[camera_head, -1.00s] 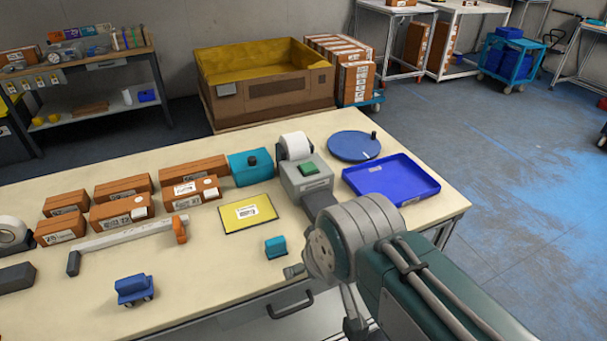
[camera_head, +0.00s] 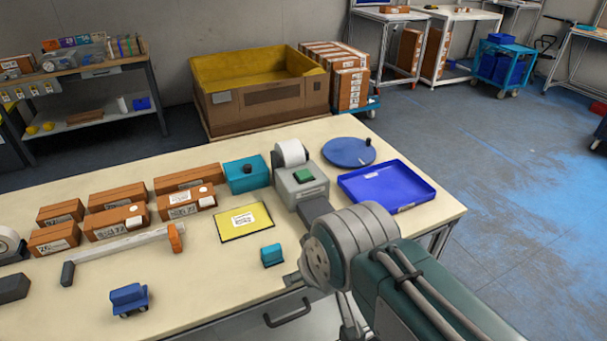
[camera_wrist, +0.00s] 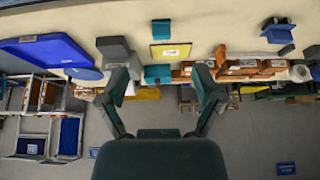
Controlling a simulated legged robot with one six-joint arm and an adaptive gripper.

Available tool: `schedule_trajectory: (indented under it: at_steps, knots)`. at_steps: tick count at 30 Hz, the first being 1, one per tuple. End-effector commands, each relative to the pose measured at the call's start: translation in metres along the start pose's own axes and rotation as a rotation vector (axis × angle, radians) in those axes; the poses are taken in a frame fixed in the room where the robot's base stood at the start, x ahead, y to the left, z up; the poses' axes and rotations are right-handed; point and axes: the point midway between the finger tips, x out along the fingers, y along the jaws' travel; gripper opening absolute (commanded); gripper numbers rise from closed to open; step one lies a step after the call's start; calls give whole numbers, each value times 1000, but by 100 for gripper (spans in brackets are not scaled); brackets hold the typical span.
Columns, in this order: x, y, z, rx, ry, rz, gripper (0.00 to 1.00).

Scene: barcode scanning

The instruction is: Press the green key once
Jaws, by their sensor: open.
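The green key (camera_head: 304,174) sits on top of a grey label printer (camera_head: 299,188) with a white roll behind it, on the cream table. In the head view my arm's rounded joint stands in front of the printer, and my gripper is out of sight behind my arm. In the wrist view my gripper (camera_wrist: 161,88) is open and empty, its two fingers spread apart. A grey block that looks like the printer (camera_wrist: 114,48) shows beyond the left finger in that view. The key cannot be made out there, and I see no contact with it.
A blue tray (camera_head: 415,196) and blue round turntable (camera_head: 349,152) lie right of and behind the printer. A small teal block (camera_head: 272,255) lies in front.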

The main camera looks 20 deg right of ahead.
Motion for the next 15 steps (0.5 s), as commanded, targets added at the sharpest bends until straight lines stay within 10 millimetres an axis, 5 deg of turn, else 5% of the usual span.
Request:
schedule_trajectory:
  at_steps: [1,3,4,15]
  knots:
    - [0,0,0,0,0,0,38]
    - [0,0,0,0,0,0,6]
    - [0,0,0,0,0,0,0]
    - [0,0,0,0,0,0,0]
